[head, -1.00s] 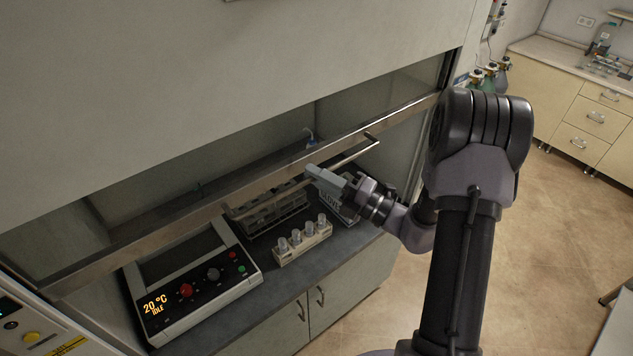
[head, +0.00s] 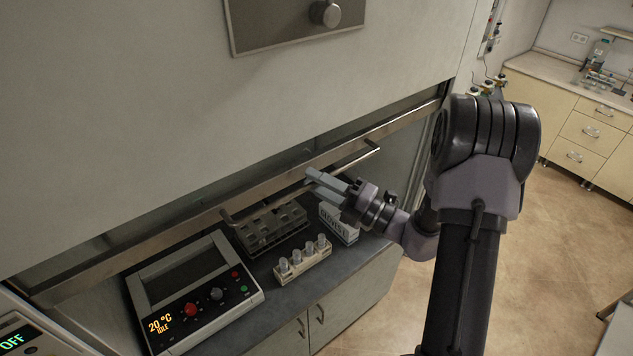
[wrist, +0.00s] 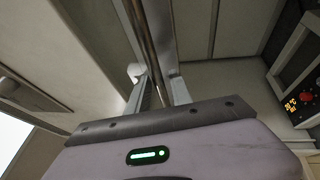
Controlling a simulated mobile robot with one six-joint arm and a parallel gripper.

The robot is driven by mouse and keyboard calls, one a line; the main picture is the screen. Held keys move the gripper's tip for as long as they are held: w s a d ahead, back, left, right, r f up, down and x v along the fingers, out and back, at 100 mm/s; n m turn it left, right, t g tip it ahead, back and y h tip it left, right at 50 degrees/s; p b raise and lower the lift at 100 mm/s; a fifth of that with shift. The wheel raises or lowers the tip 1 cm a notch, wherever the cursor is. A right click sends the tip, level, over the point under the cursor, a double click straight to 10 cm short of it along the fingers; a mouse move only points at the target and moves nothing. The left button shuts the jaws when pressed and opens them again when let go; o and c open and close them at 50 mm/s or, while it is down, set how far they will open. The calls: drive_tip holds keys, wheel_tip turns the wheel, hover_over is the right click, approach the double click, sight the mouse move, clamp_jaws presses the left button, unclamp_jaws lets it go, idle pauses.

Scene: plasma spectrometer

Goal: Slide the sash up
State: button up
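The fume hood sash shows in the head view as a glass pane with a metal bottom rail (head: 130,250). A long bar handle (head: 352,160) is fixed along its front. The sash is partly raised, with a narrow strip of glass between the rail and the white upper panel. My gripper (head: 314,176) is at the right half of the handle. In the wrist view the handle bar (wrist: 147,38) runs between the two fingers of my gripper (wrist: 158,82), which sit close on either side and appear shut on it. The exact contact is hard to see.
Under the sash, the dark worktop carries a control unit (head: 195,295) reading 20 °C IDLE, a vial rack (head: 302,262), a grey tube rack (head: 270,228) and a glove box (head: 340,222). A panel with a knob (head: 325,13) is above.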

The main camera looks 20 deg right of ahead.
drive_tip(key=shift+o, duration=0.2)
drive_tip(key=b+v, duration=0.4)
drive_tip(key=v, duration=1.3)
drive_tip(key=shift+s+b, duration=0.2)
drive_tip(key=shift+b, duration=0.2)
drive_tip(key=shift+f, duration=0.15)
